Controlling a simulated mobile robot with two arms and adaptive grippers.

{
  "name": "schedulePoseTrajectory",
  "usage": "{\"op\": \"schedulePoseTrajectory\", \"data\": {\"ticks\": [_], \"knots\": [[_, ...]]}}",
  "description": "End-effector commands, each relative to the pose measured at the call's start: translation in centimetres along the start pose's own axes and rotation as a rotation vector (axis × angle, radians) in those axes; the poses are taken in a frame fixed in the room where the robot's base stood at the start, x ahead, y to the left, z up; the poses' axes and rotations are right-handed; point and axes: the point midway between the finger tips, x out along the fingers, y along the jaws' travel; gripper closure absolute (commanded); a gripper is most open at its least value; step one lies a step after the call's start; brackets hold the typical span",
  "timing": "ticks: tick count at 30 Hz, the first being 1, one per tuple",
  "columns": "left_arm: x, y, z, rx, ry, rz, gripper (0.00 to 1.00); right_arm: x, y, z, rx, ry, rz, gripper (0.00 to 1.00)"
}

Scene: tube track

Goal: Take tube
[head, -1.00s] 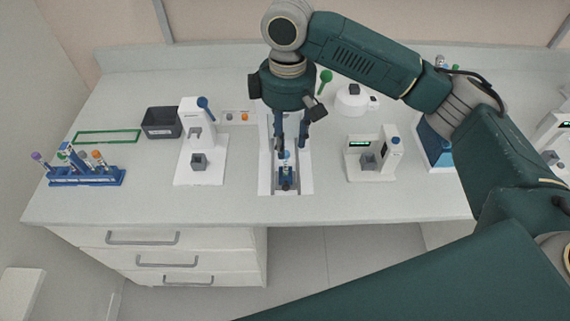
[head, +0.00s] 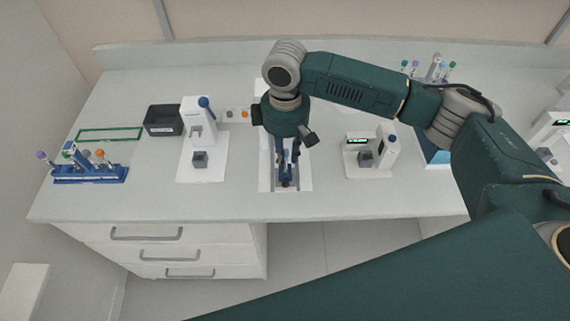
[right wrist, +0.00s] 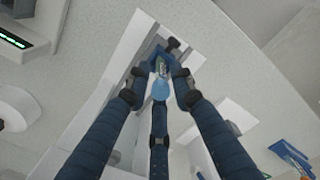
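A tube with a light blue cap (right wrist: 160,90) stands in a small blue holder (right wrist: 154,58) on the white track in the middle of the bench. The holder shows in the head view (head: 286,184) near the track's front end. My right gripper (head: 287,165) points down over the holder and hides most of the tube there. In the right wrist view its fingers (right wrist: 159,76) are spread around the tube. A gap shows between the tube and the two side fingers; whether the third finger touches the cap I cannot tell. My left gripper is out of view.
White devices stand left (head: 201,160) and right (head: 372,155) of the track. A blue rack (head: 90,173) with several tubes stands at far left, near a dark bin (head: 163,121). Another rack with tubes is at the back right, partly behind my arm. The bench front is clear.

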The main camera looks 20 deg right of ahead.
Motion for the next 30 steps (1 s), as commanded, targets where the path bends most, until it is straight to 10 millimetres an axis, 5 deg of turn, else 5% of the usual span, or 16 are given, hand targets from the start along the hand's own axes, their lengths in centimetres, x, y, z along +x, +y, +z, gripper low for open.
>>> {"op": "schedulePoseTrajectory", "data": {"ticks": [3, 19, 30], "knots": [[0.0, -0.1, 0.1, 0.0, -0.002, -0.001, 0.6, 0.0, 0.0, 0.0, 0.0, 0.0, 0.0, 1.0], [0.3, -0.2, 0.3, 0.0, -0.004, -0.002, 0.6, -0.9, 0.0, -0.1, 0.0, 0.003, -0.001, 1.0], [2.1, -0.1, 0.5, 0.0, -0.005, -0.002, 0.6, -7.9, 0.0, -0.2, -0.002, 0.007, 0.002, 1.0]]}}
